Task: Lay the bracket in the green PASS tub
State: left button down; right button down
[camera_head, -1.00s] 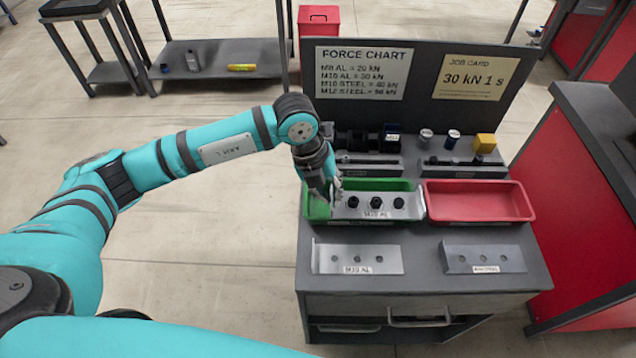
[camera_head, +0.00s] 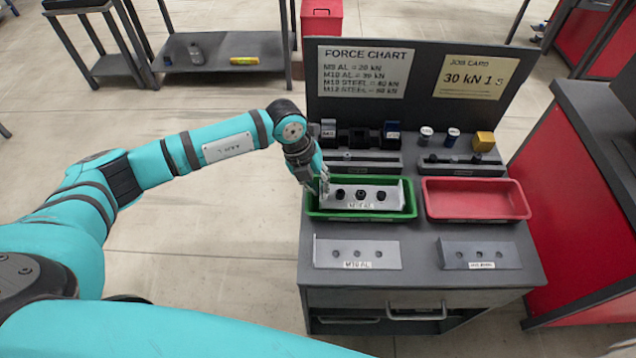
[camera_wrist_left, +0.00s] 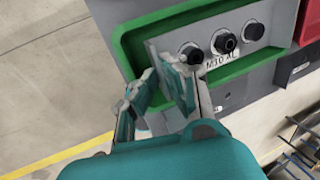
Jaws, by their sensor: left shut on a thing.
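The silver bracket (camera_head: 378,203), labelled M10 AL, carries a row of three dark nuts or bolts. It lies within the outline of the green tub (camera_head: 348,215) in the head view; whether it touches the floor of the tub I cannot tell. In the left wrist view the bracket (camera_wrist_left: 200,68) shows with its end at my fingers and the green tub wall (camera_wrist_left: 128,50) around it. My left gripper (camera_head: 322,188) is shut on the bracket's left end; its fingers also show in the left wrist view (camera_wrist_left: 163,88). My right gripper is not in view.
A red tub (camera_head: 475,212) stands right of the green one. Two bare brackets, one labelled M10 AL (camera_head: 335,262) and a darker one (camera_head: 480,262), lie in front. Behind are black fixtures and an upright board with the force chart (camera_head: 362,80) and job card (camera_head: 475,85).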

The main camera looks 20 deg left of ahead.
pick_arm(q)
jog(key=shift+f+b, duration=0.5)
jog(key=shift+f, duration=0.05)
jog(key=c, duration=1.5)
grip_release()
jog(key=shift+r+p, duration=0.65)
jog(key=shift+a+r, duration=0.2)
jog(key=shift+r, duration=0.15)
jog(key=shift+b+v, duration=1.15)
jog(key=shift+v, duration=4.4)
jog(key=shift+s+d, duration=0.1)
